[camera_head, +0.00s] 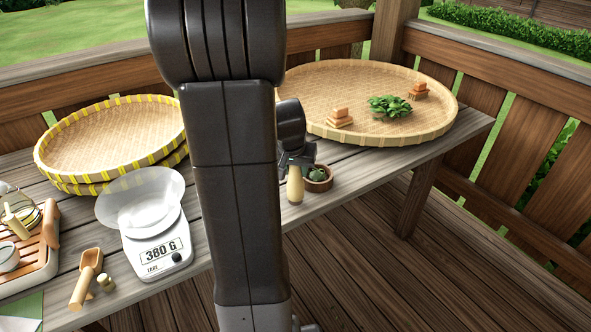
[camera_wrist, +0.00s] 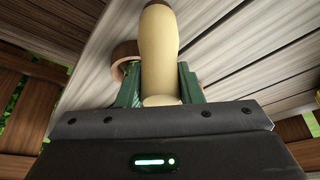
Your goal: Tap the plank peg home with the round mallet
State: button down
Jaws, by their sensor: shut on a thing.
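My gripper (camera_head: 296,163) is over the front edge of the table, right of my arm column. It is shut on a pale, smooth wooden piece (camera_head: 295,187), apparently the round mallet, which points downward. In the wrist view the same piece (camera_wrist: 159,50) sits between the two green fingers of my gripper (camera_wrist: 160,88), bulging in the middle. I cannot make out a mallet head on it. I cannot pick out the plank peg in either view; my arm hides part of the table.
A small round pot (camera_head: 318,179) with green plants stands close right of my gripper. A large woven tray (camera_head: 350,90) holds leaves and small stacks. At left are yellow-rimmed baskets (camera_head: 110,140), a scale (camera_head: 158,235) reading 380 G, a wooden scoop (camera_head: 86,280) and a slatted tray (camera_head: 40,255).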

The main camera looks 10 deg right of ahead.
jog(key=shift+r, duration=0.75)
notch_tip(320, 180, up, 5)
jog(key=p, duration=0.4)
